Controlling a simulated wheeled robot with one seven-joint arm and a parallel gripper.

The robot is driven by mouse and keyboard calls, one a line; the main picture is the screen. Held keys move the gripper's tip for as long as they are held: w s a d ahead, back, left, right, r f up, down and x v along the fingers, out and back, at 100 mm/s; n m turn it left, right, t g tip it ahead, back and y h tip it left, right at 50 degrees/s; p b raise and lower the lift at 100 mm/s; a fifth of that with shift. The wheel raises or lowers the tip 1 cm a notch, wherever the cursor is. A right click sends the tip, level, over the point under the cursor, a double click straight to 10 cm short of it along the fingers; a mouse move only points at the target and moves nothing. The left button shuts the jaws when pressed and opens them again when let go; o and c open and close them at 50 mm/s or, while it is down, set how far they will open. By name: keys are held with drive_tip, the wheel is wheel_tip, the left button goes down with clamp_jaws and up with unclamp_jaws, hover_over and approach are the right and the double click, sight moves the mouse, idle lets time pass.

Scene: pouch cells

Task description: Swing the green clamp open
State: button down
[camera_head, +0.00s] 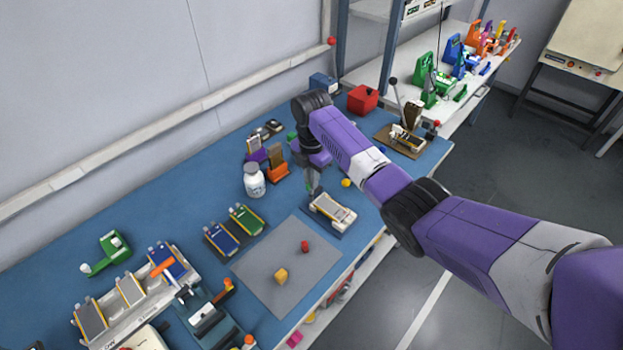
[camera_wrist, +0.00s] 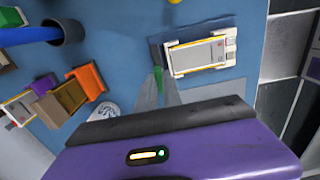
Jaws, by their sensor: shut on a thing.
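My gripper (camera_head: 313,189) is low over the table at the left end of a pale holder (camera_head: 333,211) with a pouch cell in it. In the wrist view, its fingers (camera_wrist: 160,78) are shut on a narrow green piece, apparently the green clamp (camera_wrist: 158,74), beside the left edge of that holder (camera_wrist: 203,54). Only a strip of green shows between the fingers. The fingers hide the rest, and I cannot tell the clamp's angle. The cell lies flat in the holder.
A white bottle (camera_head: 254,181) and an orange stand (camera_head: 277,168) are left of my gripper. A red box (camera_head: 362,99) is at the back.

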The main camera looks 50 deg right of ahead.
drive_tip(key=shift+r, duration=0.1)
idle(0.4)
drive_tip(key=c, duration=1.5)
unclamp_jaws()
drive_tip(key=shift+r+b, duration=0.6)
drive_tip(key=shift+r, duration=3.25)
drive_tip(key=shift+w, duration=0.1)
